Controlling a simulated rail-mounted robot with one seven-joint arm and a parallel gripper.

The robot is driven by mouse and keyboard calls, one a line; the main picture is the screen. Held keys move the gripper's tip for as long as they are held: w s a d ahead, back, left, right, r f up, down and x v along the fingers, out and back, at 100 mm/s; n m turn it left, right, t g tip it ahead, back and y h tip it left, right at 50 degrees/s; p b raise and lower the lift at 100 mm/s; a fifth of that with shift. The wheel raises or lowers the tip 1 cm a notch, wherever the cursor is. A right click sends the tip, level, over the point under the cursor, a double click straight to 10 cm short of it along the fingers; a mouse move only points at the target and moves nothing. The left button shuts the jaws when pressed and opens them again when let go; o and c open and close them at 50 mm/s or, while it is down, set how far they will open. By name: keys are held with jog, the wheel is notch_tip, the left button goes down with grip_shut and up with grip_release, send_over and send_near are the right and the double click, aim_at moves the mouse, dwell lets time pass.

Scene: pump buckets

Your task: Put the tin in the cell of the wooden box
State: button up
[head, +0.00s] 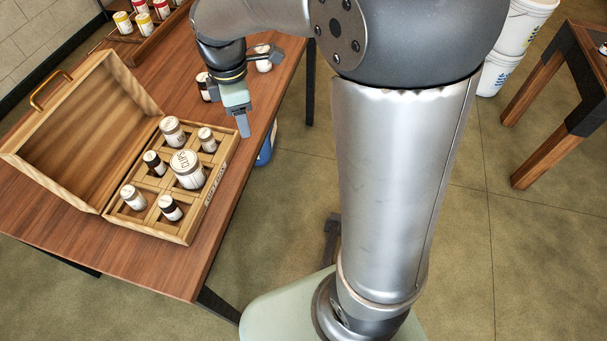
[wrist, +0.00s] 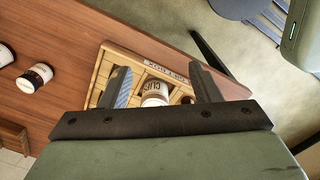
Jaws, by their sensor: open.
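The wooden box (head: 207,205) stands open on the table, its lid tipped back to the left. A wide white tin with lettering on its lid (head: 187,169) stands in the box among several smaller jars; whether it is fully seated in its cell I cannot tell. In the wrist view the tin (wrist: 155,92) shows between my fingers, beyond them, with the box's lettered edge (wrist: 165,66) behind it. My gripper (head: 243,125) is open and empty, pointing down near the far right corner of the box, apart from the tin. The fingers hide parts of the box in the wrist view.
Two jars stand on the table beyond the box, a dark-banded one (head: 203,86) and a white one (head: 263,60). A wooden rack (head: 150,43) with red and yellow jars is at the far left. White buckets (head: 497,73) stand on the floor at right.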

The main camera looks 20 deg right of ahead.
jog(key=s+d+f+m, duration=0.1)
jog(key=s+d+m, duration=0.2)
jog(key=s+m, duration=0.5)
jog(key=s+d+f+m, duration=0.1)
jog(key=s+d+m, duration=0.2)
jog(key=s+m, duration=0.5)
jog(key=s, duration=0.2)
jog(key=shift+s+d+f+m+y, duration=0.25)
jog(key=shift+s+d+m+y, duration=0.05)
jog(key=shift+s+m, duration=0.1)
